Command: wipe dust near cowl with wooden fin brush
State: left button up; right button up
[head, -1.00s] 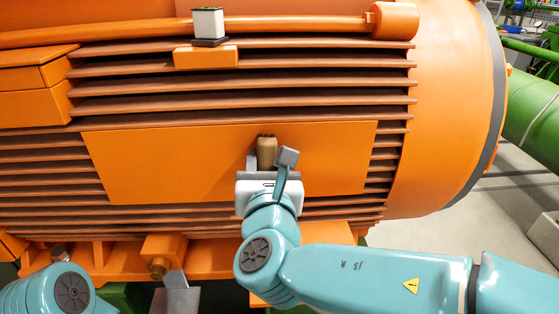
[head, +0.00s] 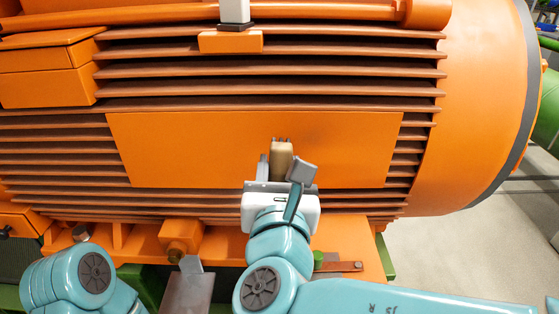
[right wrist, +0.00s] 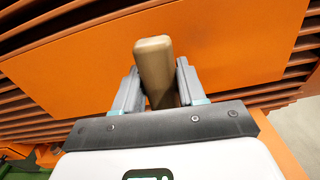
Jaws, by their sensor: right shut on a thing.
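My right gripper (head: 280,170) is shut on the wooden fin brush (head: 281,154), in front of the flat orange panel on the motor's side. In the right wrist view the tan wooden block (right wrist: 154,62) stands between the two grey fingers (right wrist: 157,92); its bristles cannot be made out. The smooth orange cowl (head: 475,110) is at the motor's right end, to the right of the brush. The cooling fins (head: 270,87) look brownish along their faces; I cannot tell dust from shading.
An orange terminal box (head: 45,85) sticks out at the upper left. A small white-grey block (head: 235,12) stands above the fins. Pale floor (head: 440,245) is open at the lower right.

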jog(key=shift+s, duration=0.25)
jog(key=shift+s, duration=1.55)
jog(key=shift+r, duration=0.15)
